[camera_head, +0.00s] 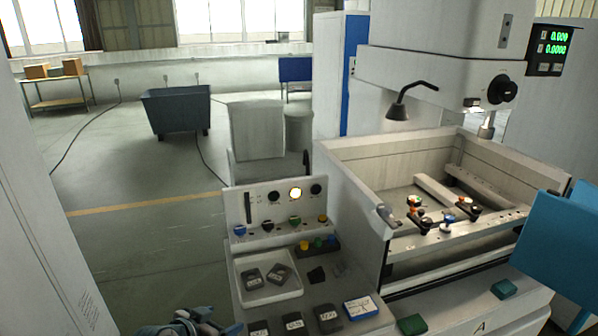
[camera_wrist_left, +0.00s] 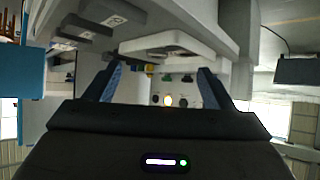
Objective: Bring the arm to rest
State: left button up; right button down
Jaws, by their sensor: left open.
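My left gripper (camera_head: 195,324) is at the bottom edge of the head view, left of the machine's control console (camera_head: 240,310), partly cut off by the frame. In the left wrist view its two blue fingers stand wide apart with nothing between them (camera_wrist_left: 158,82). Through the gap I see the console's button panel, including the lit yellow button (camera_wrist_left: 168,101). No contact between the gripper and the console shows. My right gripper is not in view.
A white tray (camera_head: 270,299) with dark blocks sits on the console, beside labelled dark blocks (camera_head: 327,318) and a white-and-blue card (camera_head: 361,308). The machine tank (camera_head: 345,190) stands right. A dark bin (camera_head: 176,112) stands behind on open floor.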

pick_arm(q)
jog(key=s+a+f+n+g+y, duration=0.2)
jog(key=s+a, duration=0.1)
jog(key=s, duration=0.8)
jog(key=s+a+f+n+g+y, duration=0.1)
jog(key=s+a+f+g+y, duration=0.1)
jog(key=s, duration=0.8)
jog(key=s+a+f+n+g+y, duration=0.2)
jog(key=s+a+f, duration=0.1)
jog(key=s, duration=0.8)
notch_tip(320, 180, down, 33)
jog(key=a+g+b, duration=0.1)
jog(key=a+b, duration=0.2)
jog(key=b, duration=0.2)
jog(key=s+f+b, duration=0.2)
jog(key=s+f, duration=0.6)
jog(key=f, duration=0.4)
jog(key=s+a+f+g+b, duration=0.1)
jog(key=s+f+b, duration=0.1)
jog(key=s+f, duration=0.7)
notch_tip(320, 180, down, 4)
jog(key=shift+s+g, duration=0.25)
jog(key=shift+g, duration=0.05)
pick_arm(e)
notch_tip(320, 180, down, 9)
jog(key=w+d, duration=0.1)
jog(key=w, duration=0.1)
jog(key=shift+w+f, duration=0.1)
